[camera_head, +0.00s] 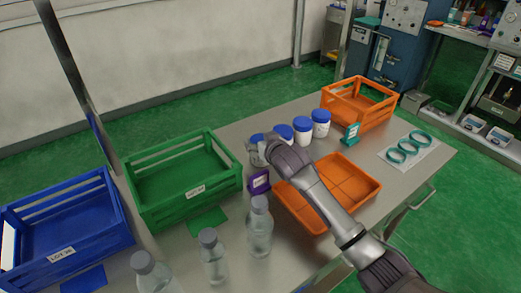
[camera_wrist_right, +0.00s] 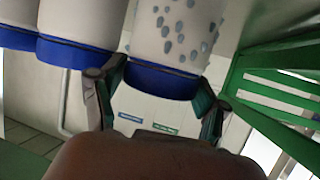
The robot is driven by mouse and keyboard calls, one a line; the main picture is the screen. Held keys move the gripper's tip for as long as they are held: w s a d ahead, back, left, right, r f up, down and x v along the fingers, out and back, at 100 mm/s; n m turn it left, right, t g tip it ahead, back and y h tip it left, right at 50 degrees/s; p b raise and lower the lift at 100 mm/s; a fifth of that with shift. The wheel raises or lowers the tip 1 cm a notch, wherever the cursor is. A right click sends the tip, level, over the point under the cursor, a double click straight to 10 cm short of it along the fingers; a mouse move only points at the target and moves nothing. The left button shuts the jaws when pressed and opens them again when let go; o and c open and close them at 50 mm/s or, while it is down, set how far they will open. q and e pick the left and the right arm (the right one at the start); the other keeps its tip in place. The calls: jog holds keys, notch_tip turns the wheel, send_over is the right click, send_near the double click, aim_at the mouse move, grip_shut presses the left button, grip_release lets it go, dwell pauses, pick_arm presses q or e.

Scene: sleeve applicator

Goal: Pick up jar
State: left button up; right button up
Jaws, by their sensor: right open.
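Several white jars with blue lids stand in a row on the metal table. In the head view they include one at the right end (camera_head: 321,124), one beside it (camera_head: 302,132) and a partly covered one (camera_head: 283,135). My right gripper (camera_head: 258,152) is at the row's left end, overlapping the leftmost jar's blue lid (camera_head: 257,139). In the right wrist view the open gripper (camera_wrist_right: 157,98) has one finger on each side of a blue-lidded jar (camera_wrist_right: 165,76) with blue-grey spots. Contact with the lid cannot be told. My left gripper is out of view.
A green crate (camera_head: 150,208) and a blue crate (camera_head: 62,250) stand left. An orange tray (camera_head: 362,182) lies under my right arm. Clear bottles (camera_head: 259,235) stand in front. An orange crate (camera_head: 345,112), a teal dispenser (camera_head: 351,134) and teal rings (camera_head: 396,156) are right.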

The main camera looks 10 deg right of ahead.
jog(key=shift+s, duration=0.1)
jog(key=shift+r, duration=0.1)
jog(key=c, duration=1)
